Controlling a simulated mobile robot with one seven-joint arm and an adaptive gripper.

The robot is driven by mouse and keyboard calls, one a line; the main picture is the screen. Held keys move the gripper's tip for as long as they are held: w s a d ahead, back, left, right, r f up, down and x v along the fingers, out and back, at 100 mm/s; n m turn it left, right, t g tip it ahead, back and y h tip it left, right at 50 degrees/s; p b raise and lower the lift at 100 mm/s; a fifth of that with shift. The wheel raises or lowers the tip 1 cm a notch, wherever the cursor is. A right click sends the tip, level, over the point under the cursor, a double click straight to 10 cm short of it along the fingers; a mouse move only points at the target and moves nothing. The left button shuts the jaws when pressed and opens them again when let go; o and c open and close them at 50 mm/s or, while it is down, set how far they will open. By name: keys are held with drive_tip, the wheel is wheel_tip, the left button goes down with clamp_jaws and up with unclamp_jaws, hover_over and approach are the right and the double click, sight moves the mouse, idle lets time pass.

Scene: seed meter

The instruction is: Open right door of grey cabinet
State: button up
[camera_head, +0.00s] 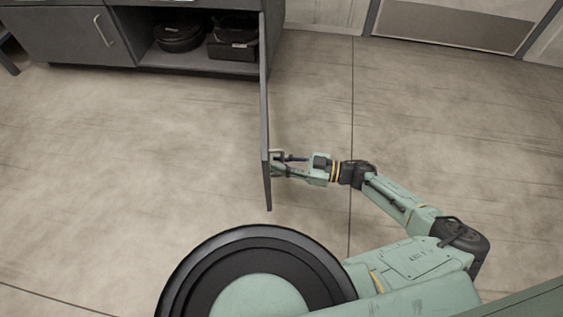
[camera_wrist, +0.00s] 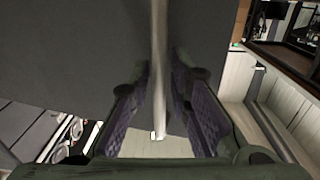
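The grey cabinet (camera_head: 204,62) is at the top left in the head view. Its right door (camera_head: 265,125) stands swung far out, nearly edge-on, pointing toward me. The compartment behind it is uncovered. The door's pale handle (camera_head: 276,153) is on the side facing my arm. My gripper (camera_head: 284,163) is at this handle, right of the door. In the wrist view the handle (camera_wrist: 158,60) runs between my two fingers, in front of the grey door face (camera_wrist: 80,50). The fingers are spread around it, with small gaps showing; contact at the tips is hard to judge.
Dark pots (camera_head: 180,37) and a dark box-like item (camera_head: 232,45) sit inside the compartment. The closed left door (camera_head: 70,38) has its own handle. Open floor (camera_head: 130,170) lies left of the door, and clear floor is also on the right.

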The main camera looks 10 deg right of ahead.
drive_tip(key=shift+d, duration=0.1)
drive_tip(key=v, duration=1.2)
